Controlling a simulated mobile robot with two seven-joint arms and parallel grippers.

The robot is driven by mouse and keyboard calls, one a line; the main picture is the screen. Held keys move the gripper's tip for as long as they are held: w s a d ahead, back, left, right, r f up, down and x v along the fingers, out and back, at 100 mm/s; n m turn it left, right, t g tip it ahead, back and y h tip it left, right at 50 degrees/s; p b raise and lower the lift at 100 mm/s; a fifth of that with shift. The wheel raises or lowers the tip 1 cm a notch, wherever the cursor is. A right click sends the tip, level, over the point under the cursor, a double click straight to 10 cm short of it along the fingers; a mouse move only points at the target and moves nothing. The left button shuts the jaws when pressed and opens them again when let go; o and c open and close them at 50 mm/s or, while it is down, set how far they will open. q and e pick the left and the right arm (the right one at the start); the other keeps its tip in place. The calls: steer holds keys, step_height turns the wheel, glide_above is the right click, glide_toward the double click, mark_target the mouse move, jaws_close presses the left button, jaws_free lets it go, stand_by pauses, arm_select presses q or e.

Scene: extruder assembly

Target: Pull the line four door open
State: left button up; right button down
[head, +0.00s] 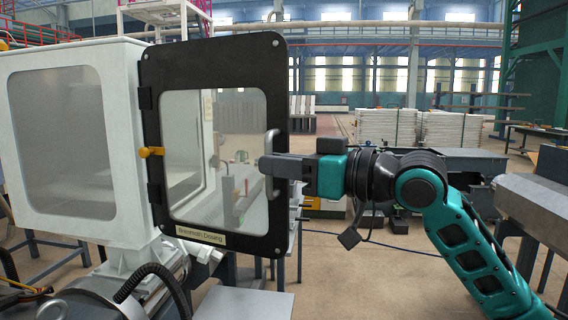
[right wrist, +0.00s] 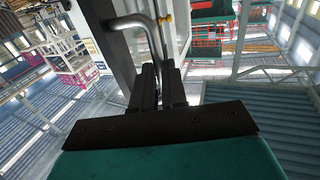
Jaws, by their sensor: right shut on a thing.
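The door (head: 264,75) is a black frame around a clear window, on the side of a white box-shaped housing (head: 100,60). Its hinges are at the left edge, and a label (head: 200,234) is on its lower rail. A grey bar handle (head: 270,146) is near its right edge. My right gripper (head: 268,166) is shut on the handle; in the right wrist view the fingers clasp the bent bar (right wrist: 138,21). The door's right part reaches past the white frame seen through the window, so it appears ajar; how far is unclear. My left gripper is not in view.
A yellow knob (head: 151,152) sticks out by the hinge edge. A black ribbed hose (head: 150,270) and metal machine parts lie below the housing. A grey metal block (head: 535,205) stands at the right.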

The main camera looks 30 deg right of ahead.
steer(key=shift+r, duration=0.15)
steer(key=c, duration=1.6)
jaws_free()
steer(key=shift+a, duration=0.1)
steer(key=o, duration=0.3)
steer(key=shift+w+a, duration=0.2)
steer(key=shift+o, duration=0.7)
steer(key=shift+s+d, duration=0.1)
steer(key=b+v, duration=0.4)
steer(key=v, duration=0.9)
steer(key=shift+b, duration=0.4)
